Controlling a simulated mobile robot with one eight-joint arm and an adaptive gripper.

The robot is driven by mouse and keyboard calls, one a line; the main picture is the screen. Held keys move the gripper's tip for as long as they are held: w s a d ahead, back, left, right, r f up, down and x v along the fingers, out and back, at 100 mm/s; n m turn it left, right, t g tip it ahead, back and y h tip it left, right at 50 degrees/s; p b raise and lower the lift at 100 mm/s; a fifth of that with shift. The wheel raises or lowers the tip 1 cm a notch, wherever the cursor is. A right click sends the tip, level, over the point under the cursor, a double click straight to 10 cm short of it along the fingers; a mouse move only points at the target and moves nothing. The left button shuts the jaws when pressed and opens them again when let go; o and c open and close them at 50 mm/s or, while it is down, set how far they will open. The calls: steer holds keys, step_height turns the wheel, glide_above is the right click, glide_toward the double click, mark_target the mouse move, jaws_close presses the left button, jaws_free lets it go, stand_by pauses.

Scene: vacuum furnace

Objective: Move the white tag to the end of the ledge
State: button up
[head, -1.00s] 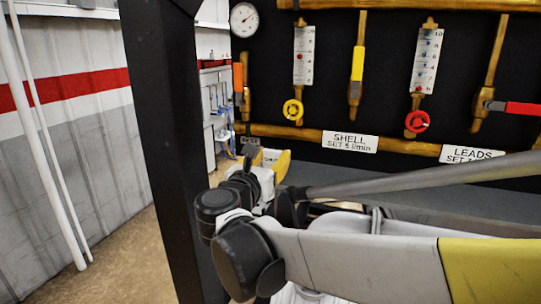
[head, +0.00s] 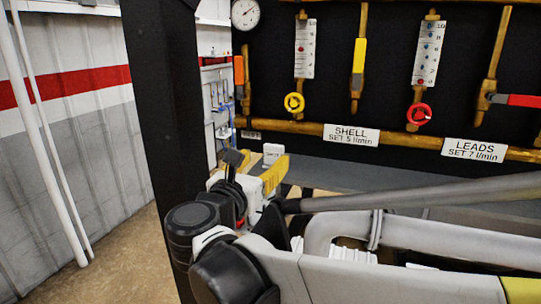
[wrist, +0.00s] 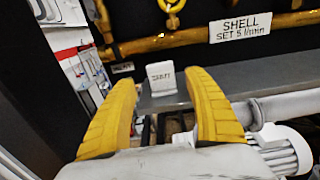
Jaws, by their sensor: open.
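The white tag (head: 272,153) stands upright on the grey ledge (head: 345,174), close to the ledge's left end, below the pipe. The ledge (wrist: 225,91) runs off to the right there. My gripper (head: 274,172) is open, with its two yellow fingers apart and pointing at the tag. In the wrist view my gripper (wrist: 160,84) has nothing between its fingers. The fingers seem clear of the tag, and its lower edge is partly hidden in the head view.
A dark post (head: 165,150) stands just left of my arm. Above the ledge are a brass pipe (head: 300,127), a yellow handwheel (head: 294,102), a red handwheel (head: 419,113) and the SHELL sign (head: 351,135). Pipes and a ribbed grey-white body (wrist: 282,148) lie below the ledge.

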steer(key=v, duration=0.5)
steer(key=s+d+f+m+g, duration=0.2)
steer(key=d+f+m+g, duration=0.2)
steer(key=d+f+m, duration=0.4)
steer(key=s+d+f+m+g, duration=0.25)
steer(key=d+f+m, duration=0.25)
steer(key=d, duration=0.5)
steer(key=s+d+f+m+g+y, duration=0.1)
steer(key=s+d+f+m+y, duration=0.1)
steer(key=s+f+m, duration=0.3)
steer(key=s+d+f+m+g+y, duration=0.2)
steer(key=s+f+m+y, duration=0.2)
steer(key=m, duration=1)
steer(key=s, duration=0.2)
steer(key=shift+s+f+b, duration=0.3)
steer(key=shift+s+f, duration=0.1)
